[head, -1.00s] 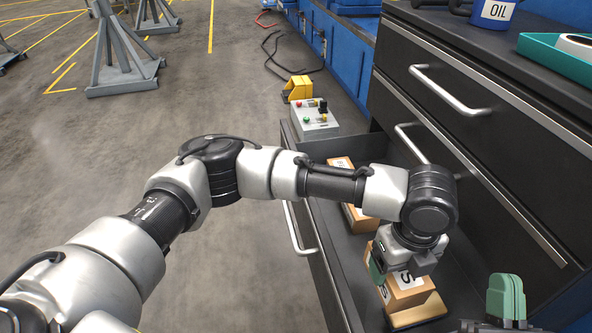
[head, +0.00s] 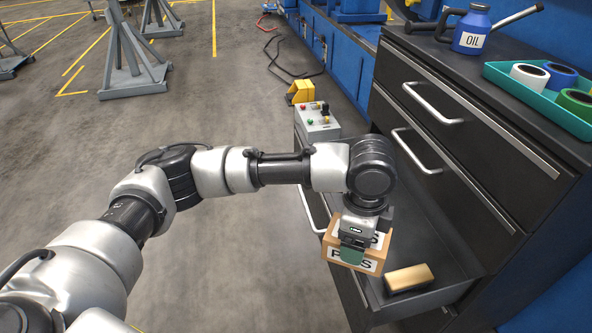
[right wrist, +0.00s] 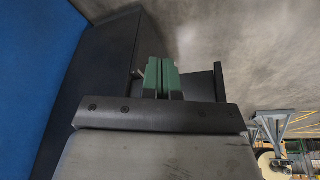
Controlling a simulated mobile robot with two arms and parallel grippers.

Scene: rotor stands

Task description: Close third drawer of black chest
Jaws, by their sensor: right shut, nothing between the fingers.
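The black chest (head: 470,140) stands at the right of the head view. Its third drawer is pulled out, with its handle (head: 311,212) on the front at left and a wooden block (head: 408,277) inside. My left gripper (head: 352,252) is shut on a brown labelled box (head: 372,264), held over the drawer near its front side; part of the box's label is covered. My right gripper (right wrist: 162,75) shows only in the right wrist view, its green fingers together and empty, with dark chest surfaces beyond. The drawer's far part is hidden behind my left arm.
The two drawers above look closed. On the chest top are a blue oil can (head: 472,30) and a teal tray (head: 500,75) with tape rolls. A grey control box (head: 317,122) and a yellow pedal (head: 300,92) lie beyond. Open floor is at left.

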